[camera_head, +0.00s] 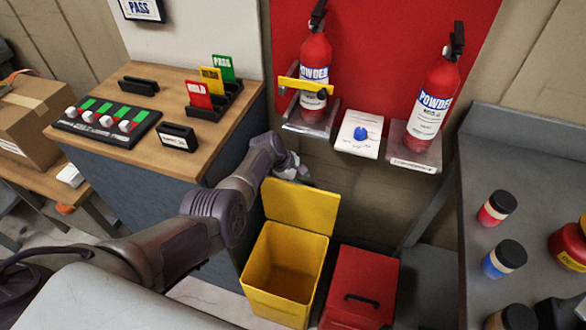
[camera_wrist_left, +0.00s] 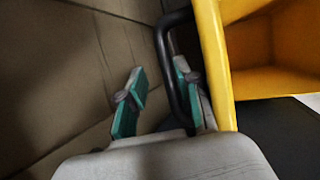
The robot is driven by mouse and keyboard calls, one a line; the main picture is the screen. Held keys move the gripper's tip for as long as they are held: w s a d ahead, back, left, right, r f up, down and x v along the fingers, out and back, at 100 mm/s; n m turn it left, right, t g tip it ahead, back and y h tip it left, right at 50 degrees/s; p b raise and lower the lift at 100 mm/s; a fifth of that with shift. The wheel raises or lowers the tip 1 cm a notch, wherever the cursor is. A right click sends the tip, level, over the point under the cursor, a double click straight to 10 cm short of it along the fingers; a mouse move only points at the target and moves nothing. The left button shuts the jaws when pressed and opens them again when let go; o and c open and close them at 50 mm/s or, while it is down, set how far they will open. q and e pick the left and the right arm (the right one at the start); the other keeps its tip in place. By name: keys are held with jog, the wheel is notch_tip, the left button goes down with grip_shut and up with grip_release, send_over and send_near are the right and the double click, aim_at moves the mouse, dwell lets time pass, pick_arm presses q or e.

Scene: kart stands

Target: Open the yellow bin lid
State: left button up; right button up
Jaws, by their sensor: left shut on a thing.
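The yellow bin (camera_head: 275,308) stands on the floor with its inside visible and empty. Its yellow lid (camera_head: 300,207) is raised, standing upright at the bin's back edge. My left gripper (camera_head: 296,168) is at the lid's top edge, behind it, partly hidden. In the left wrist view the lid (camera_wrist_left: 214,65) shows edge-on, with a black handle (camera_wrist_left: 172,75) on its outer side. The fingers of my left gripper (camera_wrist_left: 157,100) are on either side of this handle, and I am shut on it. My right gripper is not in view.
A red bin with a shut lid (camera_head: 360,285) stands right beside the yellow one. A wooden-topped cabinet (camera_head: 165,85) is at left, a grey table (camera_head: 520,150) at right. Two fire extinguishers (camera_head: 316,62) (camera_head: 433,100) stand on wall shelves above.

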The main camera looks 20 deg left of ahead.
pick_arm(q)
jog(key=v, duration=1.2)
jog(key=shift+w, duration=0.15)
